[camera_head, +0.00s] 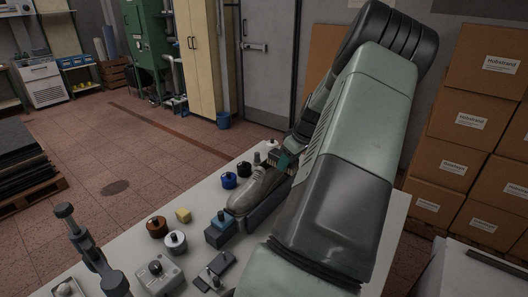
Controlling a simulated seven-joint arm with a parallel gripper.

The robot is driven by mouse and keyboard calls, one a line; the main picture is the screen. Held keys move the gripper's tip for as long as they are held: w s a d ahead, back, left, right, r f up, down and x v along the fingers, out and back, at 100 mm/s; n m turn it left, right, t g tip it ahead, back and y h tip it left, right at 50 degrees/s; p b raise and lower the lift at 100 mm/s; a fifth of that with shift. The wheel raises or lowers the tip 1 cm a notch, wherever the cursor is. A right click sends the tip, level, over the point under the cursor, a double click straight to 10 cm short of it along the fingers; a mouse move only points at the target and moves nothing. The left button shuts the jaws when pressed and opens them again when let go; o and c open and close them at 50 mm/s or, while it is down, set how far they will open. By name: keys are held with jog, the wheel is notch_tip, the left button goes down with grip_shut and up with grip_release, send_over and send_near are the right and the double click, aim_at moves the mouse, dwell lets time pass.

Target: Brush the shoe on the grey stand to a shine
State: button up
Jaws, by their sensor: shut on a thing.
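A grey-brown shoe (254,190) sits on the grey stand (264,213), with its toe toward the lower left. My arm comes in from the right and hides the heel end of the shoe. My gripper (289,160) is small and partly hidden at the upper end of the shoe. It is shut on a small dark green and brown thing, which seems to be the brush (281,158). The brush is over or beside the shoe's heel end; I cannot tell whether it touches.
Cardboard boxes (468,123) stand at right.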

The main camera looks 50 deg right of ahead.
jog(key=s, duration=0.3)
jog(key=shift+s+a+r, duration=0.1)
jog(key=shift+a, duration=0.3)
jog(key=d+f, duration=0.7)
jog(key=d, duration=0.1)
jog(key=shift+s, duration=0.2)
jog(key=shift+w, duration=1.1)
dwell(0.4)
jog(key=shift+a, duration=0.1)
jog(key=shift+a, duration=3.95)
jog(key=d, duration=0.8)
